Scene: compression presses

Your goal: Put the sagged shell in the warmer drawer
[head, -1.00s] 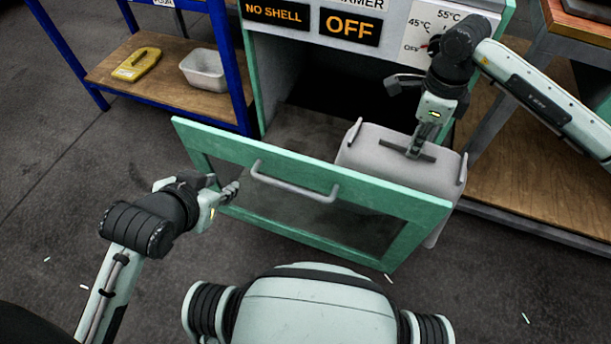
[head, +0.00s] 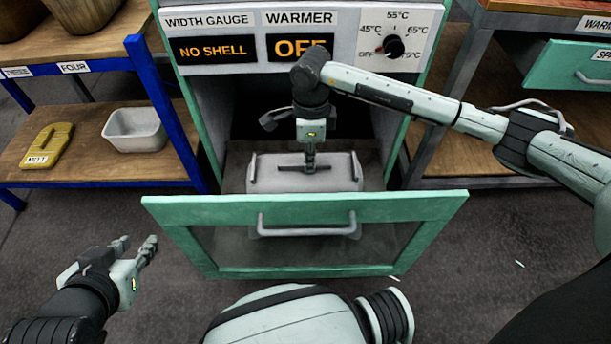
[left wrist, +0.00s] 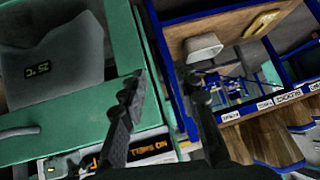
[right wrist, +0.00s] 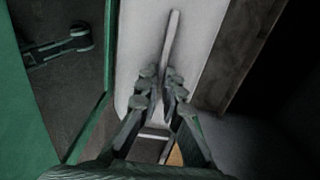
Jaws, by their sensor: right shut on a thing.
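The pale grey shell (head: 258,184) has a thin bar on top and small upright lugs at its ends. My right gripper (head: 310,168) is shut on that bar from above; the right wrist view shows the fingers around the bar (right wrist: 171,45). The shell is behind the green front of the open warmer drawer (head: 170,212), between its sides. Its lower edge shows through the drawer's window. I cannot tell whether it touches the drawer floor. My left gripper (head: 135,244) is open and empty, left of the drawer front.
The warmer's displays (head: 300,46) read "NO SHELL" and "OFF", beside a temperature dial (head: 393,46). A blue-framed shelf on the left holds a white bin (head: 134,130) and a yellow mitt (head: 48,146). A bench with another green drawer (head: 570,68) stands on the right.

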